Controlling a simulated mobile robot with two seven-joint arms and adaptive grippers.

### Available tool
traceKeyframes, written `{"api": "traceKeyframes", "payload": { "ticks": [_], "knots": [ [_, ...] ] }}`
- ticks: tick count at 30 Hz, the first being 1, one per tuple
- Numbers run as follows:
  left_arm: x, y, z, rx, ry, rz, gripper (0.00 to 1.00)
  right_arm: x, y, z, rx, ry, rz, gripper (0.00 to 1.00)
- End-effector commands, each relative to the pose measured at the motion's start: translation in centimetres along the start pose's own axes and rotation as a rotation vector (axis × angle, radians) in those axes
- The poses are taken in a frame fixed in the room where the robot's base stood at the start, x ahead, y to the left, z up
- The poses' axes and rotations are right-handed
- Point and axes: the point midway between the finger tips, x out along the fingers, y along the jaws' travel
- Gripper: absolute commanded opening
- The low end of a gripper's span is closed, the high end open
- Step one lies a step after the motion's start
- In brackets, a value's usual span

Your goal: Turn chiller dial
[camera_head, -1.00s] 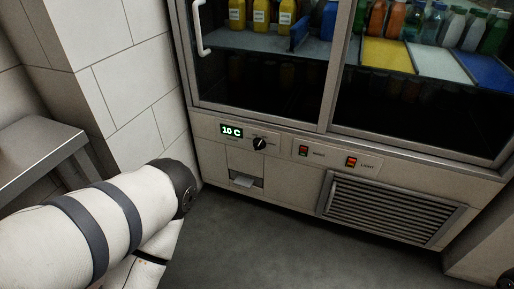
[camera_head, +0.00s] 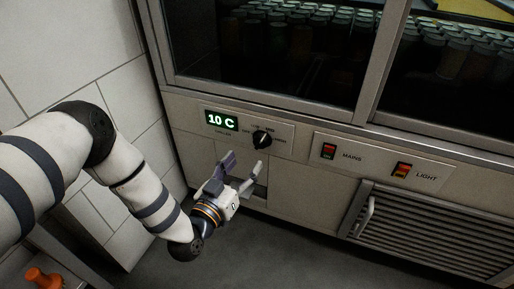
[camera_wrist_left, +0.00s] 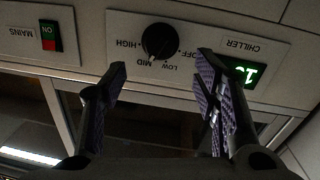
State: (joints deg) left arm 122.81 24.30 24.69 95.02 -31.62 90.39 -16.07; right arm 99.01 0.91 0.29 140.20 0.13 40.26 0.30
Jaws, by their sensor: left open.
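The chiller dial (camera_head: 262,139) is a round black knob on a pale panel of the cabinet front. In the left wrist view the dial (camera_wrist_left: 158,40) shows upside down, with OFF, LOW, MID and HIGH around it. Its white mark is near MID. The green display (camera_head: 221,120) beside it reads 10 C. My left gripper (camera_head: 244,164) is open and empty, just below the dial in the head view. In the left wrist view its fingertips (camera_wrist_left: 161,63) are to either side of the dial, apparently apart from it. My right gripper is not in view.
Mains switch (camera_head: 328,151) and light switch (camera_head: 402,170) are to the right of the dial. A slatted vent (camera_head: 440,230) is lower right. Glass doors (camera_head: 270,60) are above. A tiled wall (camera_head: 75,50) is at the left. An orange object (camera_head: 42,278) is lower left.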

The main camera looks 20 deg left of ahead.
Motion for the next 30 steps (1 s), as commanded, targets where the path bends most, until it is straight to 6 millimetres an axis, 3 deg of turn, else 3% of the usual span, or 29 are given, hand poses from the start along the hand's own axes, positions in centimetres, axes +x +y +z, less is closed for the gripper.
{"api": "traceKeyframes", "payload": {
  "ticks": [3, 9, 13, 20, 22, 27, 30],
  "knots": [
    [3.1, -0.1, 0.7, -0.001, -0.003, -0.001, 0.55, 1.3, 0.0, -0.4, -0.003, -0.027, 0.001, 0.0],
    [7.0, -0.1, 0.7, -0.002, -0.006, -0.001, 0.55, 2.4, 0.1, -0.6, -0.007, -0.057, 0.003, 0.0],
    [8.1, 0.0, 0.5, -0.001, -0.007, 0.0, 0.55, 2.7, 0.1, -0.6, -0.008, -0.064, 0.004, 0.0],
    [8.3, 0.1, 0.3, -0.002, -0.007, 0.0, 0.55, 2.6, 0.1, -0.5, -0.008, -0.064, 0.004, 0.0],
    [8.3, 0.1, 0.3, -0.002, -0.007, 0.0, 0.46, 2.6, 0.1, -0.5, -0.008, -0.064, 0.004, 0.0],
    [8.3, 0.0, 0.3, -0.002, -0.008, 0.0, 0.08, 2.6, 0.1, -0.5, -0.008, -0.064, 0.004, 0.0],
    [8.3, 0.1, 0.3, -0.002, -0.008, 0.0, 0.07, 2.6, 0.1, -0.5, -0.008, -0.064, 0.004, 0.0]
  ]
}}
